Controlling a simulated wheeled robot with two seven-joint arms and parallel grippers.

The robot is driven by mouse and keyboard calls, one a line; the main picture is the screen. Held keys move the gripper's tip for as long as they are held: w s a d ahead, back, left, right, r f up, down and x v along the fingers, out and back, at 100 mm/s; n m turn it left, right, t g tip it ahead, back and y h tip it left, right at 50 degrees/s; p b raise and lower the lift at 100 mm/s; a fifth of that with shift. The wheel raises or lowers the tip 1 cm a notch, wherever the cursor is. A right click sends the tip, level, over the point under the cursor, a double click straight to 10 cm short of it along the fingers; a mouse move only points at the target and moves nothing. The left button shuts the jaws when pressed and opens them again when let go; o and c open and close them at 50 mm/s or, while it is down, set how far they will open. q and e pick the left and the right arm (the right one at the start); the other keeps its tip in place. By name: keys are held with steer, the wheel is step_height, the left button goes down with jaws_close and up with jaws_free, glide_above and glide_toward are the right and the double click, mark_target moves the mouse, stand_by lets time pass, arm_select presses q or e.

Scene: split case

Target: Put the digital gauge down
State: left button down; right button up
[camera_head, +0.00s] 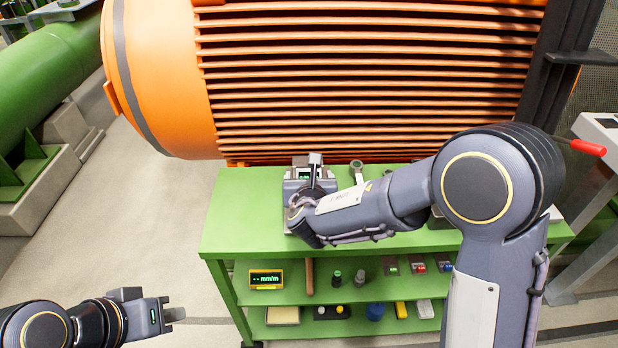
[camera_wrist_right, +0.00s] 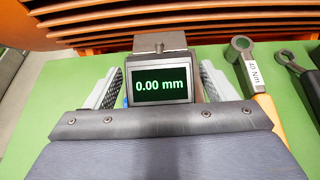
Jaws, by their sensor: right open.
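The digital gauge (camera_wrist_right: 161,84) has a dark screen reading 0.00 mm and stands on the green bench top (camera_wrist_right: 58,110), in front of the orange finned motor. My right gripper (camera_wrist_right: 160,90) has its two pale, ridged fingers on either side of the gauge, with gaps between fingers and gauge. It is open. In the head view the gauge (camera_head: 304,173) is partly hidden by my right gripper (camera_head: 312,180) and wrist. My left gripper (camera_head: 178,314) is low at the left, away from the bench. Its fingertips are too small to tell open from shut.
A torque wrench (camera_wrist_right: 259,82) marked 40 Nm lies right of the gauge, with another dark tool (camera_wrist_right: 297,70) beyond it. The orange motor (camera_head: 360,80) borders the bench's back edge. Lower shelves hold a display box (camera_head: 266,279) and several small items. The bench's left end is clear.

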steer(key=shift+r, duration=0.25)
steer(key=v, duration=1.2)
steer(key=s+d+f+m+g+h, duration=0.15)
steer(key=s+d+m+g, duration=0.25)
steer(key=d+m, duration=0.55)
steer(key=s+d+f+m+g+h, duration=0.1)
steer(key=s+d+m+g+h, duration=0.25)
steer(key=d+m, duration=0.6)
steer(key=s+d+m+g+y, duration=0.2)
steer(key=s+d+m+y, duration=0.2)
steer(key=s+m, duration=0.45)
steer(key=s+a+r+m+t+y, duration=0.1)
steer(key=s+a+m+y, duration=0.3)
steer(key=m, duration=0.6)
steer(key=shift+s+a+r+y+p, duration=0.2)
steer(key=shift+s+r+y+p, duration=0.15)
steer(key=shift+s, duration=0.5)
steer(key=shift+t, duration=0.25)
